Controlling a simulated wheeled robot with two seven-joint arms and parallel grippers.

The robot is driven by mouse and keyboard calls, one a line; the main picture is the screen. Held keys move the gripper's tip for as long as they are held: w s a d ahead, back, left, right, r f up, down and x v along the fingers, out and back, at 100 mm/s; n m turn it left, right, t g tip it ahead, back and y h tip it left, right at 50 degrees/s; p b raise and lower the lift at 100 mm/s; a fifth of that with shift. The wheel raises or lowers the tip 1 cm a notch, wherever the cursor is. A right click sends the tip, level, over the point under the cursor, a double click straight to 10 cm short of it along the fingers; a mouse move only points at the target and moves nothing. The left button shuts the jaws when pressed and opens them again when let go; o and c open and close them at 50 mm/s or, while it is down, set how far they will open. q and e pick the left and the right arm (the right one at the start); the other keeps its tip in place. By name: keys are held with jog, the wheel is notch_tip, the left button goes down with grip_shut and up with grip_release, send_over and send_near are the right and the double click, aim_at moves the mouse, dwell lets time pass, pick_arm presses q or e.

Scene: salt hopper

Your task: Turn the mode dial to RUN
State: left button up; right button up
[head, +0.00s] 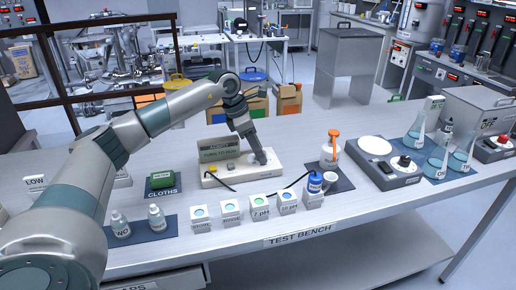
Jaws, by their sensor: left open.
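My left gripper (262,158) reaches down over the right part of a pale instrument base (218,178) at the middle of the bench. It is open, and the fingertips are close to the base. I cannot tell whether they touch anything. A greenish display panel (219,150) with dark text stands at the back of this base. No mode dial or RUN mark can be made out there; the gripper covers that part of the base. My right gripper is not in view.
A bottle with an orange top (330,151) stands right of the base. A hotplate (378,173) with a knob and flasks (437,160) are further right. Several small labelled cups and a blue-capped bottle (314,186) line the front.

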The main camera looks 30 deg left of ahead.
pick_arm(q)
jog(key=c, duration=1.1)
jog(key=shift+o, duration=0.2)
